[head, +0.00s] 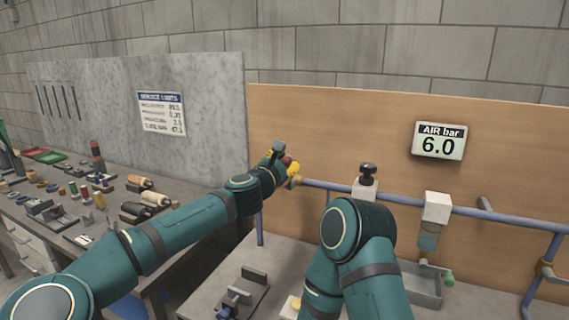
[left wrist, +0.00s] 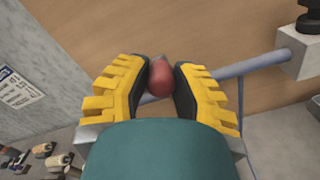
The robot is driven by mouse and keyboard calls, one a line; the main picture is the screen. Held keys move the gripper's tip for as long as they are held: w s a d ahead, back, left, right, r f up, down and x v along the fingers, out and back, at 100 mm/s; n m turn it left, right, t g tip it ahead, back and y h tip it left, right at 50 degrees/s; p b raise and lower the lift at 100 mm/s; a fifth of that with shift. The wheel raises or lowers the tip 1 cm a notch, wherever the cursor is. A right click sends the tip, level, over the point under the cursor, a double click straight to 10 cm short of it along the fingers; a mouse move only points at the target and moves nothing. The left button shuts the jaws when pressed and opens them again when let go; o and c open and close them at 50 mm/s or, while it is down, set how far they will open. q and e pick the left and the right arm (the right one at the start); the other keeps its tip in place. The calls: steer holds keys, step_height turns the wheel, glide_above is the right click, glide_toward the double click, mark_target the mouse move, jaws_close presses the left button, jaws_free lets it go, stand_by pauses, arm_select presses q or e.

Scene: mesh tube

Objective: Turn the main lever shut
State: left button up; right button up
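The main lever shows as a red grip (left wrist: 160,77) between the two yellow, black-padded fingers of my left gripper (left wrist: 162,80). The pads lie against both sides of the grip, with no clear gap. In the head view my left gripper (head: 284,163) is at the left end of the blue pipe, in front of the wooden panel, and a bit of the red lever (head: 287,160) shows between its fingers. The lever's pivot and valve body are mostly hidden by the gripper. My right arm is bent in the lower middle; its gripper is not visible.
The blue pipe (head: 402,198) runs right along the wooden panel (head: 345,130), with a black-knobbed regulator (head: 367,180) and a white-topped filter (head: 437,208). The gauge (head: 439,141) reads 6.0 bar. A cluttered bench (head: 75,212) stands left; a grey tray (head: 423,287) sits below.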

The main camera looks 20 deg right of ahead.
arm_select(q)
steer(key=o, duration=0.4)
steer(key=v, duration=1.2)
stand_by(0.4)
